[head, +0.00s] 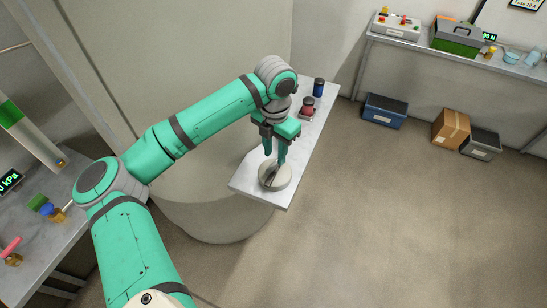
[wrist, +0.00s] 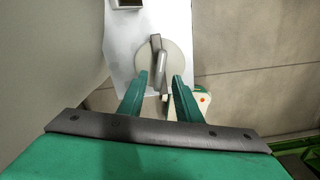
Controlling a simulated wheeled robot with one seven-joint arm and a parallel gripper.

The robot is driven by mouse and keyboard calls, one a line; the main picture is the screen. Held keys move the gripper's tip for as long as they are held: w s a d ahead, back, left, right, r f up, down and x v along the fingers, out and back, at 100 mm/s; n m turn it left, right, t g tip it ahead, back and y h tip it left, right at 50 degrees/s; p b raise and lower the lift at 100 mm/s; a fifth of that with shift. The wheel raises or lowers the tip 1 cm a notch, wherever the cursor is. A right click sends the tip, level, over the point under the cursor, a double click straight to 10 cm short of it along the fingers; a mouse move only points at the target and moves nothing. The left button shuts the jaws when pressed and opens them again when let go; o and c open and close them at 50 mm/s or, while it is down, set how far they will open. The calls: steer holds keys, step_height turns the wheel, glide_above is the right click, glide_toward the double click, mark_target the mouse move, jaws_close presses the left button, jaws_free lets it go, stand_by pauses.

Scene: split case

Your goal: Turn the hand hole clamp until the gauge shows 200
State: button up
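The hand hole clamp (head: 284,181) is a pale round disc with a dark grey bar handle, near the front end of a white shelf. In the wrist view the clamp (wrist: 180,57) shows its raised handle (wrist: 161,66) running roughly up and down the picture. My gripper (head: 275,160) is over the clamp, fingers pointing down. In the wrist view my gripper (wrist: 160,78) has its two teal fingers apart, one on each side of the handle's lower end, with a gap on both sides. A small green-lit display (head: 490,37) at the top right ends in "N"; its full number is not readable.
A red-topped item (head: 307,107) and a blue jar (head: 318,87) stand farther back on the white shelf (head: 248,179). A large rounded tank (head: 215,220) is beside it. Another display (head: 10,181) reads "0 kPa" at the left. Open floor lies to the right.

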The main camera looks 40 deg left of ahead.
mark_target(275, 163)
steer(key=shift+f, duration=1.75)
jaws_close()
steer(key=shift+a, duration=0.3)
steer(key=shift+d, duration=0.25)
steer(key=m, duration=0.4)
steer(key=shift+s+a+m, duration=0.1)
steer(key=shift+m, duration=0.2)
steer(key=m, duration=0.4)
steer(key=shift+m, duration=1.5)
